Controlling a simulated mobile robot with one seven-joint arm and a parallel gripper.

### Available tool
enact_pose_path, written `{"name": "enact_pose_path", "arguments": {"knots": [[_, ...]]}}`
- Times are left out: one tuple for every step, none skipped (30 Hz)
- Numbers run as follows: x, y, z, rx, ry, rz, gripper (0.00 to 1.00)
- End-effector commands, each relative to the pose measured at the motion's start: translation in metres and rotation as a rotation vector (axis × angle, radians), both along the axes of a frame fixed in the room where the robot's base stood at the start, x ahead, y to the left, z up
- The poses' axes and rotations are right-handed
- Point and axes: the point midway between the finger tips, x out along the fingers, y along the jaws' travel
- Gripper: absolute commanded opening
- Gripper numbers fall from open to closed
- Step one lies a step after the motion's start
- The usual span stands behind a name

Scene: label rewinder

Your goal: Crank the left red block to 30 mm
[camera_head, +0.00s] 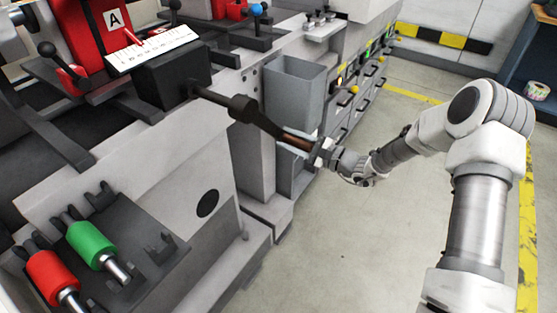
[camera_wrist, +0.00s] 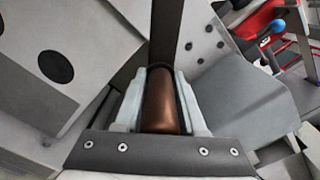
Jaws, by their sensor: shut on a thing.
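The left red block (camera_head: 78,33), marked A, stands at the upper left of the head view behind a white scale (camera_head: 152,50) with a red pointer. The scale is too small to read. A dark crank (camera_head: 242,108) sticks out from the black housing (camera_head: 172,78) below the scale, its arm sloping down to the right. My gripper (camera_head: 298,140) is shut on the crank's brown handle (camera_wrist: 160,102), which lies between both fingers in the wrist view. The fingers partly hide the handle in the head view.
A grey open bin (camera_head: 295,88) stands right behind the crank. A dark rack with a green roller (camera_head: 90,244) and a red roller (camera_head: 52,277) is at the lower left. A blue knob (camera_head: 256,9) is at the top. The floor to the right is clear.

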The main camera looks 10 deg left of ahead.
Motion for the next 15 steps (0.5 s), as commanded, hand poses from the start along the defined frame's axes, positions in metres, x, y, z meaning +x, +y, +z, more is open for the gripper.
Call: {"name": "enact_pose_path", "arguments": {"knots": [[0.011, -0.006, 0.007, -0.018, -0.052, -0.009, 0.00], [0.015, -0.008, 0.012, -0.030, -0.079, -0.009, 0.00], [0.021, -0.010, 0.018, -0.045, -0.115, -0.008, 0.00], [0.024, -0.012, 0.022, -0.055, -0.141, -0.009, 0.00], [0.028, -0.013, 0.027, -0.065, -0.166, -0.009, 0.00], [0.033, -0.015, 0.034, -0.080, -0.203, -0.008, 0.00], [0.036, -0.016, 0.038, -0.091, -0.228, -0.008, 0.00], [0.039, -0.018, 0.043, -0.102, -0.254, -0.009, 0.00], [0.044, -0.020, 0.051, -0.117, -0.290, -0.009, 0.00], [0.046, -0.021, 0.055, -0.128, -0.316, -0.009, 0.00], [0.049, -0.022, 0.061, -0.139, -0.343, -0.009, 0.00], [0.053, -0.023, 0.069, -0.153, -0.378, -0.010, 0.00], [0.055, -0.024, 0.074, -0.163, -0.403, -0.009, 0.00], [0.057, -0.025, 0.080, -0.174, -0.431, -0.008, 0.00], [0.060, -0.026, 0.087, -0.189, -0.466, -0.008, 0.00]]}}
